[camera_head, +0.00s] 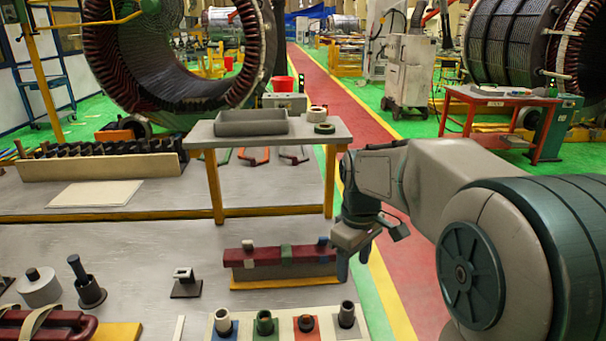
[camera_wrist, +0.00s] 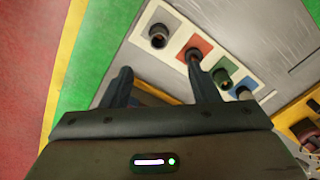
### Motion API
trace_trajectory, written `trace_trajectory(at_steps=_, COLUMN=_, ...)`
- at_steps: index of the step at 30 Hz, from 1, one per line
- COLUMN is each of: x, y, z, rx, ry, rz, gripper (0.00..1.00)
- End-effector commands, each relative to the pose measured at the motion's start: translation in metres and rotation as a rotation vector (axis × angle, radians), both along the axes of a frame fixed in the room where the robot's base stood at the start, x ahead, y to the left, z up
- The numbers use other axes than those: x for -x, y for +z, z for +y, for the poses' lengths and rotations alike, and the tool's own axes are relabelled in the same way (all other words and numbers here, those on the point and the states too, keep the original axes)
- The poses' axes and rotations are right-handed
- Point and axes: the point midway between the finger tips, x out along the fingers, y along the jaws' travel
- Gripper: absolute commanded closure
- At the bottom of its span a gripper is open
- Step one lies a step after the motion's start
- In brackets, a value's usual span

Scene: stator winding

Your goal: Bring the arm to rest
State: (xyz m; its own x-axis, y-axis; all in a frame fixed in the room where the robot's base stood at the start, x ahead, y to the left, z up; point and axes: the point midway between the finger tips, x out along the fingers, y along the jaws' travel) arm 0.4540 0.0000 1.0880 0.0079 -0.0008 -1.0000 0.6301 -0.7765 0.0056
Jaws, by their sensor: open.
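My arm reaches in from the right in the head view. My gripper (camera_head: 356,262) points down just right of the dark red bar on its block, and its fingers are partly hidden by the wrist. In the wrist view my gripper (camera_wrist: 158,85) shows two dark fingers spread well apart with nothing held between them. The fingers hang over the worktable's edge, near the white board (camera_wrist: 172,52) with coloured squares and short cylinders.
The dark red bar (camera_head: 267,256) lies left of my gripper. The white board (camera_head: 235,330) with several cylinders is at the front. A small table (camera_head: 200,140) with a grey tray (camera_head: 251,128) stands behind. The red walkway (camera_head: 385,290) at right is clear.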

Motion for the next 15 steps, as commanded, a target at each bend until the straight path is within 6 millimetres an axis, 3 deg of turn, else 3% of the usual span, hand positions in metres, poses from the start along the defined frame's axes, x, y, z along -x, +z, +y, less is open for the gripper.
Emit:
trace_trajectory(at_steps=7, x=0.056, y=0.007, z=0.001, rx=-0.007, ry=-0.211, rz=-0.083, gripper=0.45)
trace_trajectory(at_steps=15, x=0.124, y=-0.005, z=0.000, rx=-0.049, ry=-0.494, rz=-0.186, gripper=0.45)
